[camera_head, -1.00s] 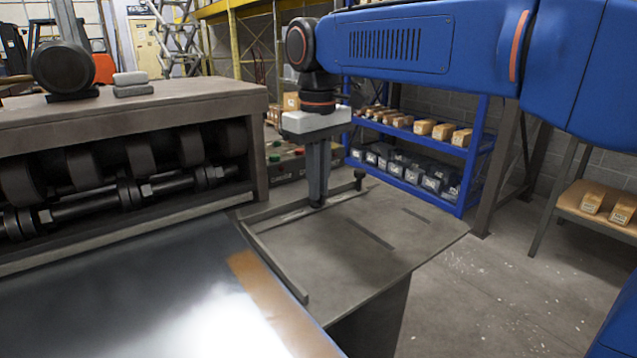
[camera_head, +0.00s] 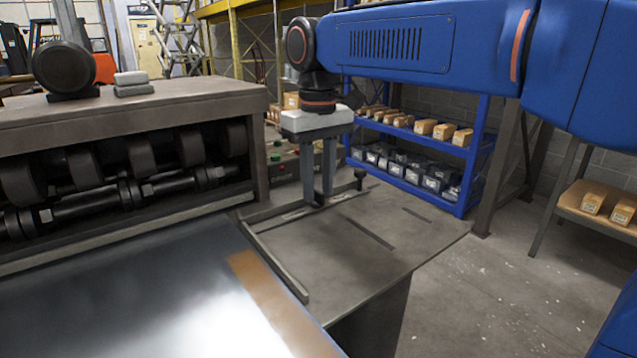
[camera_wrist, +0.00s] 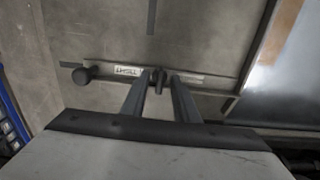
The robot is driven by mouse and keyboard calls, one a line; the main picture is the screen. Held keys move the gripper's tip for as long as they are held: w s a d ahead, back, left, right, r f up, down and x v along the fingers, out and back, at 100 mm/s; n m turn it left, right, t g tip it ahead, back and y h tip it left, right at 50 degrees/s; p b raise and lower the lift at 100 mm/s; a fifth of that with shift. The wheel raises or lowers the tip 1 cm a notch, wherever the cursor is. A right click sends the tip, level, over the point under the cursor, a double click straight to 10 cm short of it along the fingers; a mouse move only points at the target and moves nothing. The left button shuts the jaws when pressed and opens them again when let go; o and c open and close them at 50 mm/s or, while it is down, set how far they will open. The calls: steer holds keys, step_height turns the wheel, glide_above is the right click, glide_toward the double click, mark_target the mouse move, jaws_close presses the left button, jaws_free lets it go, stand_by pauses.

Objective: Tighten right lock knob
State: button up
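A pale label (camera_wrist: 127,71) lies on the bar.
The side table (camera_head: 400,230) is bare and slotted. A shiny metal sheet (camera_head: 150,300) with a brown edge strip lies at front left. The roller machine (camera_head: 150,105) stands at left. A blue shelf (camera_head: 430,140) with boxes is behind the table.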

mark_target(318, 191)
step_height(318, 191, up, 17)
steer(key=shift+r, duration=0.2)
stand_by(0.7)
